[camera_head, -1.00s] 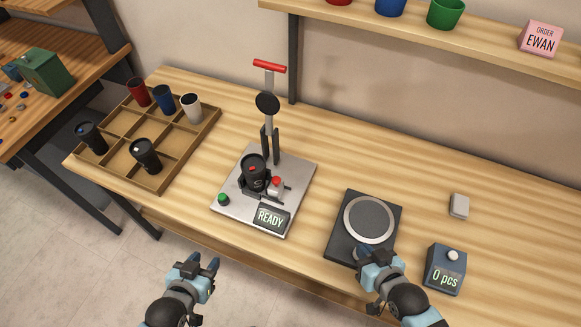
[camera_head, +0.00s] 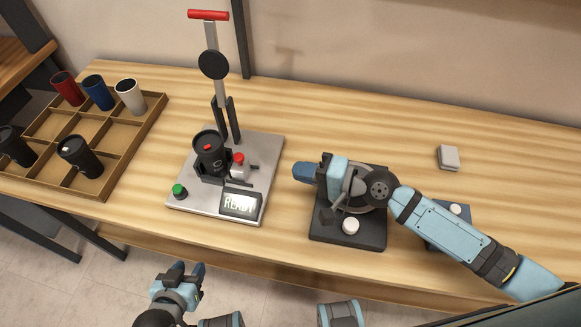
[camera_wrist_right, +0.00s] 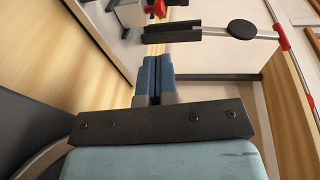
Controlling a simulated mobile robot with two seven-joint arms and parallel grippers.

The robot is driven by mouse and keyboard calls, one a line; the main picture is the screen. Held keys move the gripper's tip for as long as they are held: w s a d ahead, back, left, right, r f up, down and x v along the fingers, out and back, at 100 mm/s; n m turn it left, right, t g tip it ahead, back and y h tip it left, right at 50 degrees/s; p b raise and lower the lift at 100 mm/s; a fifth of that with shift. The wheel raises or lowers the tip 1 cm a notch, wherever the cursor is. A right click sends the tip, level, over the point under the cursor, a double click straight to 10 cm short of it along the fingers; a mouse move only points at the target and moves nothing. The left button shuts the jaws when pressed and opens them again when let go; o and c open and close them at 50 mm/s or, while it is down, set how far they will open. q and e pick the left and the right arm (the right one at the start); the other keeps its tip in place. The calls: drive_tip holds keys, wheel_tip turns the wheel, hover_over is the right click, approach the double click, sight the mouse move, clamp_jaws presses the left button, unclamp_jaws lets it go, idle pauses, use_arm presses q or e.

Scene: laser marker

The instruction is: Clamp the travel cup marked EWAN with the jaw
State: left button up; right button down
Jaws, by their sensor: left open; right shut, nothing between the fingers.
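A black travel cup (camera_head: 208,150) with a red spot on its lid stands upright in the dark jaw (camera_head: 212,177) of the metal fixture plate (camera_head: 262,150). No name is readable on it. A red-topped toggle (camera_head: 239,160) sits at the jaw's right side; its red part also shows in the right wrist view (camera_wrist_right: 157,8). My right gripper (camera_head: 303,171) is shut and empty, right of the fixture and above the dark scale; its fingers show in the right wrist view (camera_wrist_right: 155,78). My left gripper (camera_head: 188,270) is open and empty, in front of the table.
A tall lever with a red handle (camera_head: 208,15) and black disc (camera_head: 213,65) rises behind the cup. A green button (camera_head: 179,191) and READY display (camera_head: 240,204) are on the plate. A divided tray (camera_head: 118,163) with several cups stands left. A small grey block (camera_head: 447,157) lies right.

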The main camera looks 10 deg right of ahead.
sight(243, 158)
drive_tip(key=p+x, duration=0.1)
drive_tip(key=x, duration=1)
drive_tip(key=shift+w+a, duration=0.3)
drive_tip(key=shift+a, duration=0.15)
drive_tip(key=shift+w+a, duration=0.3)
drive_tip(key=shift+a, duration=0.25)
drive_tip(key=shift+s, duration=0.1)
